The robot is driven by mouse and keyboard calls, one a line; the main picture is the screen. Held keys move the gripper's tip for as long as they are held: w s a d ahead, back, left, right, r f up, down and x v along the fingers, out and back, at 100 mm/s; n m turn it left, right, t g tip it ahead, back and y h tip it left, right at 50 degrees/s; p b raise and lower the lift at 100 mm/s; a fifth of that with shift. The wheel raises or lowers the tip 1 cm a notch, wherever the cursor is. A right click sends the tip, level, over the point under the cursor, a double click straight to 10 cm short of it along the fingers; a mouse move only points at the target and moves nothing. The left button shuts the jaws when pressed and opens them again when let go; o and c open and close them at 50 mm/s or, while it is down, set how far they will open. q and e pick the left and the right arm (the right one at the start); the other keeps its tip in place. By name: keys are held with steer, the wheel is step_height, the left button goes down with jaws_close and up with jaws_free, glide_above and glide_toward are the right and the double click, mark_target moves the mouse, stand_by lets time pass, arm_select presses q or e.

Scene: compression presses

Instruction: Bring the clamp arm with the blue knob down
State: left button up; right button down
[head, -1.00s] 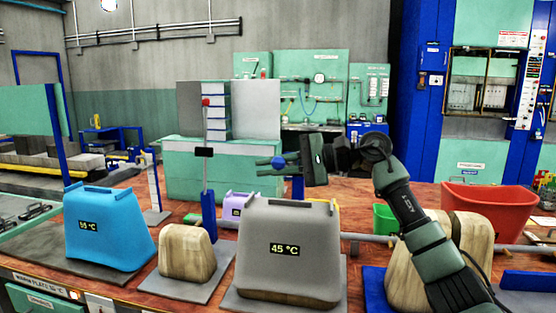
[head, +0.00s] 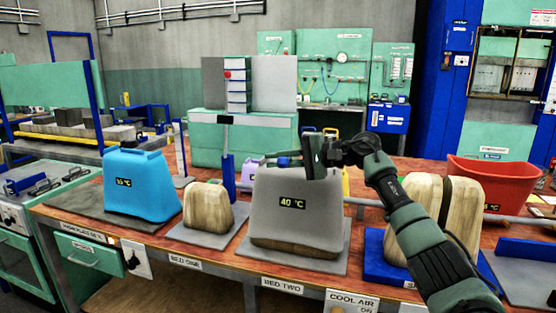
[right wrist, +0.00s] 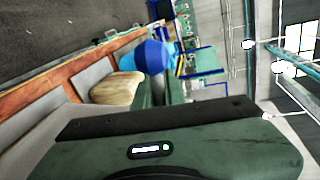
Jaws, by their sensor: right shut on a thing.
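My right gripper (head: 285,159) is just above and behind the top of the grey block (head: 292,185) on bed two, reaching in from the right. It is shut on the blue knob (right wrist: 152,57), which shows clearly in the right wrist view. In the head view the fingers mostly hide the knob, and the clamp arm under it is hard to make out. The grey block reads 40 °C and sits over a wooden form. My left gripper is not in view.
A bare wooden form (head: 208,207) sits on bed one. A blue block (head: 140,184) marked 55 °C stands on the warm plate at left. A split wooden form (head: 425,212) on a blue base and a red bin (head: 492,183) are at right, near my right arm.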

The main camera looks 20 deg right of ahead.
steer(key=c, duration=1.5)
jaws_free()
step_height(320, 180, up, 20)
steer(key=p, duration=0.3)
steer(key=shift+w+f, duration=0.1)
